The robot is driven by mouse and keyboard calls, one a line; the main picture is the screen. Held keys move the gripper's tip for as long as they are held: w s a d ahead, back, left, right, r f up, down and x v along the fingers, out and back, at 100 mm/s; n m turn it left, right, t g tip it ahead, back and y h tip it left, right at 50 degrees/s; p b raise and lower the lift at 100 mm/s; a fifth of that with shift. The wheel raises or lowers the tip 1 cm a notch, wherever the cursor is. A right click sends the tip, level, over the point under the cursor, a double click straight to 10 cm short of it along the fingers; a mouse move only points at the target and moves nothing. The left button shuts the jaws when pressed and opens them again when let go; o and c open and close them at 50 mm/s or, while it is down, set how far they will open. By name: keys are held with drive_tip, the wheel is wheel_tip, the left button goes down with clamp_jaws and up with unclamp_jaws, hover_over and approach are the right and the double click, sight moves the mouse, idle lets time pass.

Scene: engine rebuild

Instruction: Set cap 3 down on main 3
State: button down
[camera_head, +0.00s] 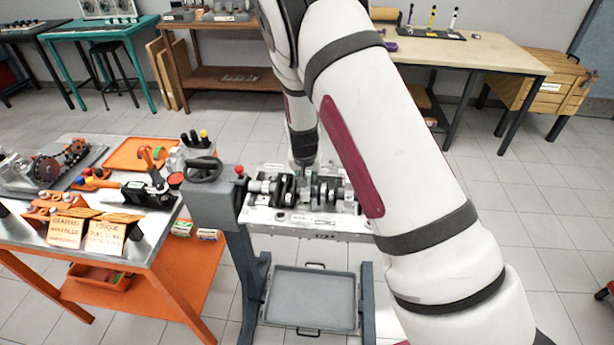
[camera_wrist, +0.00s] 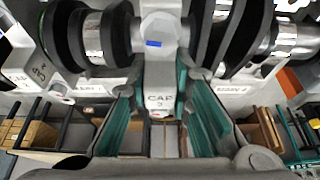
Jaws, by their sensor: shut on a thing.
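Cap 3 (camera_wrist: 160,100) is a pale grey block marked "CAP" with a blue mark on its upper part. My gripper (camera_wrist: 160,80) is shut on it, with one teal-padded finger on each side. In the wrist view, cap 3 is in line with the crankshaft, between dark crank webs. Main 3 is hidden under it, and I cannot tell whether the cap touches its seat. In the head view my gripper (camera_head: 305,164) points down over the middle of the crankshaft (camera_head: 286,189) on the engine block (camera_head: 270,216). The cap is too small to make out there.
Another cap (camera_wrist: 40,72) sits left of my gripper in the wrist view, close to the finger. The block is on a grey stand (camera_head: 213,207) with a handle wheel. An orange-framed table (camera_head: 165,222) with tools and parts stands left. Open floor lies right.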

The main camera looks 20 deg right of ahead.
drive_tip(key=shift+f, duration=0.75)
idle(0.7)
drive_tip(key=c, duration=1.7)
unclamp_jaws()
drive_tip(key=shift+r, duration=1.5)
drive_tip(key=o, duration=0.6)
drive_tip(key=v, duration=1.2)
